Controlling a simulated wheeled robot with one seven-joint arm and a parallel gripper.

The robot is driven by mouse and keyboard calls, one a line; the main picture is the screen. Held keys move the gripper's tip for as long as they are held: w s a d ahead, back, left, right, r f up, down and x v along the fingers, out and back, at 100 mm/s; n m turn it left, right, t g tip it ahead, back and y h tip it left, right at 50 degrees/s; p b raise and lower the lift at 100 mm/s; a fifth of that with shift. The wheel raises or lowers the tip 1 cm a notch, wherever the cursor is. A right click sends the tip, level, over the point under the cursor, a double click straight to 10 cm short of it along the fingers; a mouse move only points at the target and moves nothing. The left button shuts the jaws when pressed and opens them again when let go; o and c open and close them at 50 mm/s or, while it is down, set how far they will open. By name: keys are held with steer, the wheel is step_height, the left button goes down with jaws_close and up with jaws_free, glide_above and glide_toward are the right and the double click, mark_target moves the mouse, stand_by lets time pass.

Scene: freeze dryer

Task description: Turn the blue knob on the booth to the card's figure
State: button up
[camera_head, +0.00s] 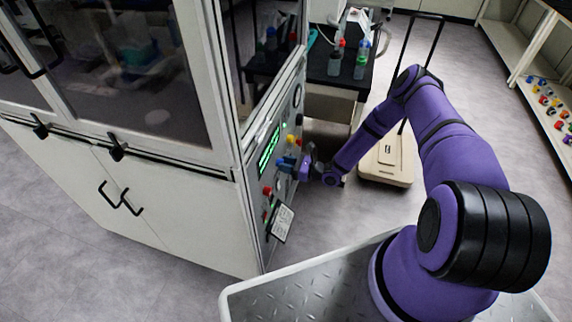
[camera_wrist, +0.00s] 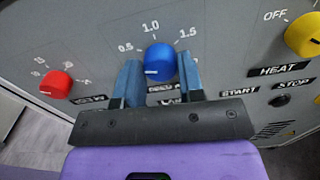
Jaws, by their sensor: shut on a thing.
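The blue knob (camera_wrist: 160,60) sits on the booth's grey side panel below a scale marked 0.5, 1.0 and 1.5. A white line shows on its face, toward the lower left. My gripper (camera_wrist: 158,76) has one finger on each side of the knob and is shut on it. In the camera_head view my gripper (camera_head: 291,164) reaches the panel from the right, and the knob is hard to tell from the fingers. The white card (camera_head: 282,223) hangs tilted low on the panel; its figure is too small to read.
A red knob (camera_wrist: 56,85) is left of the blue one, and a yellow knob (camera_wrist: 304,36) marked OFF is right, above HEAT, START and STOP labels. The booth's green display (camera_head: 268,151) is close to my gripper. A flat trolley (camera_head: 387,163) stands behind my arm.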

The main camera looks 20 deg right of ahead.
steer(key=m, duration=2.6)
steer(key=shift+d+f+m, duration=0.1)
steer(key=shift+f+m, duration=0.1)
steer(key=shift+m, duration=0.1)
steer(key=o, duration=0.9)
steer(key=v, duration=1)
steer(key=shift+s+d, duration=0.2)
steer(key=shift+d, duration=0.1)
